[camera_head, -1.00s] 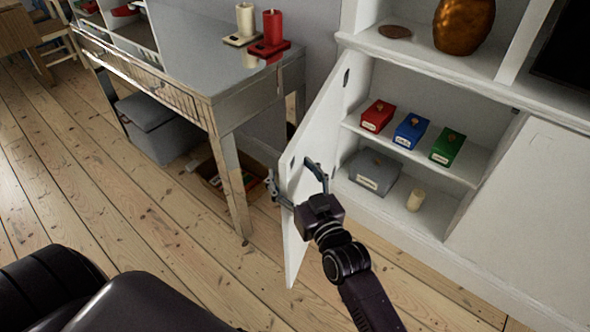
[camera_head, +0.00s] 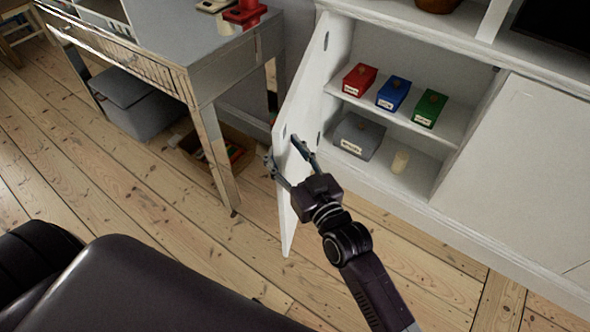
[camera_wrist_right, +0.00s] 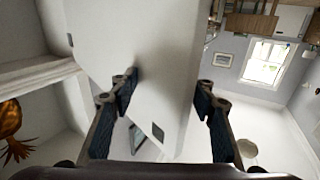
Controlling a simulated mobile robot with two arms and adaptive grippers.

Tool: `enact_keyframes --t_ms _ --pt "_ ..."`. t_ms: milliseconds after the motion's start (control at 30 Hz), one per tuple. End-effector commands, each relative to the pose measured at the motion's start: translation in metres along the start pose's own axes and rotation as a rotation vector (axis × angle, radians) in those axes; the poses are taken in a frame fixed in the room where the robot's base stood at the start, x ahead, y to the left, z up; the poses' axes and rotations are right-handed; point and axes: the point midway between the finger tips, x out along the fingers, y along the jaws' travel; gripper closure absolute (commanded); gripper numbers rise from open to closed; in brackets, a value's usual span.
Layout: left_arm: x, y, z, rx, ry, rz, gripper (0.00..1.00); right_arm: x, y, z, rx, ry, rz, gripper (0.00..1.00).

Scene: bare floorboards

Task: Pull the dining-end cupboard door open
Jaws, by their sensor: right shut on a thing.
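The white cupboard door (camera_head: 304,95) stands open, swung out from its hinges on the left of the cupboard opening. My right gripper (camera_head: 283,152) is shut on the door, with one finger on each side of the panel near its free edge. In the right wrist view, the door panel (camera_wrist_right: 155,50) runs between the two fingers of the right gripper (camera_wrist_right: 166,88). My left gripper is not in view.
Inside the cupboard are a red box (camera_head: 360,80), a blue box (camera_head: 393,93), a green box (camera_head: 430,109), a grey box (camera_head: 358,136) and a cream candle (camera_head: 400,161). A grey table (camera_head: 205,85) stands left of the door, a gap between. Floorboards (camera_head: 130,195) in front are bare.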

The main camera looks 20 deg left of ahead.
Motion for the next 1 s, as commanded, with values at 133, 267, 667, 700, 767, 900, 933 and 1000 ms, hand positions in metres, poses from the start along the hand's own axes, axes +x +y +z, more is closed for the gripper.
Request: enact_keyframes --t_ms 133,267,667,700,767,900,933,1000 --pt "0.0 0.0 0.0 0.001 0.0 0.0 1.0 -0.03 -0.007 0.003 0.006 -0.006 -0.01 0.7" --pt "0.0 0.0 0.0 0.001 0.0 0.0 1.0 -0.051 -0.008 0.002 0.006 -0.006 -0.011 0.7" --pt "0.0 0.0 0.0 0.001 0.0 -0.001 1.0 -0.076 -0.007 0.001 0.005 -0.005 -0.01 0.7" --pt "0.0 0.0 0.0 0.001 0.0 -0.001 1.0 -0.076 -0.007 0.001 0.006 -0.005 -0.01 0.7" --pt "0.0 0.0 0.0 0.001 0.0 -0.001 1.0 -0.076 -0.007 0.001 0.005 -0.005 -0.01 0.7" --pt "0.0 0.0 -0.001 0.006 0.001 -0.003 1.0 -0.076 -0.006 0.003 0.006 -0.009 -0.008 0.7" --pt "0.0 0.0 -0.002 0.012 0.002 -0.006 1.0 -0.077 -0.005 0.005 0.008 -0.014 -0.004 0.7" --pt "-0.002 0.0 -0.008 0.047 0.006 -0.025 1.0 -0.079 0.001 0.017 0.014 -0.041 0.01 0.7"
